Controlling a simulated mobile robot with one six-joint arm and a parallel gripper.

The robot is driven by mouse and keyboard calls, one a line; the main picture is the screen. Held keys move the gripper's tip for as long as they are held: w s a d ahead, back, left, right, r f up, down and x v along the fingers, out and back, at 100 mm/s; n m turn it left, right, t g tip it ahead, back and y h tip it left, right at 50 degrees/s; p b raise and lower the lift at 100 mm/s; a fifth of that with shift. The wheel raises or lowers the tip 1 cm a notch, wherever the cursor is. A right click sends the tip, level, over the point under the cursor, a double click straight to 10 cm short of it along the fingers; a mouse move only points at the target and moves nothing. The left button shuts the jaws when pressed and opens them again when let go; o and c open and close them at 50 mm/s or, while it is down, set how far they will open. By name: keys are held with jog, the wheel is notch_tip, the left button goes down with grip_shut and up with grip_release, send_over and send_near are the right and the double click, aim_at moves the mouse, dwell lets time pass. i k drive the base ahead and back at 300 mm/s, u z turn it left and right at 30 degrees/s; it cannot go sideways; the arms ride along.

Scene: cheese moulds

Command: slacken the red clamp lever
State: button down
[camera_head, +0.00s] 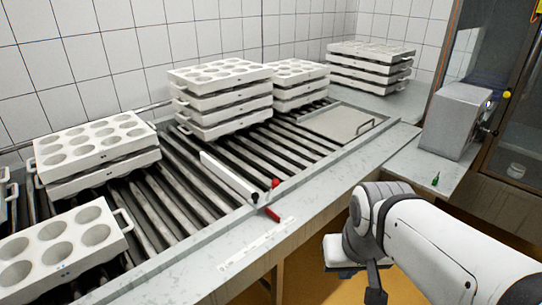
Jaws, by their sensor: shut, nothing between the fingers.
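The red clamp lever (271,213) is at the near end of a white bar (228,176) that lies across the roller conveyor (190,200). It points down and to the right over the conveyor's front rail. A small red part (275,183) stands just behind it. My gripper (375,294) is in the lower right, in front of the conveyor and apart from the lever. Its dark fingers point down and look shut, with nothing seen between them. My arm hides part of the floor.
Stacks of white cheese moulds (220,100) stand on the rollers at the back, with more moulds (95,150) at the left. A flat plate with a handle (338,122) lies right of the bar. A grey box (455,120) stands at the right. The front rail (330,180) is mostly clear.

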aim_at(276, 182)
jog(key=u, duration=0.15)
jog(key=i, duration=0.95)
jog(key=z, duration=0.3)
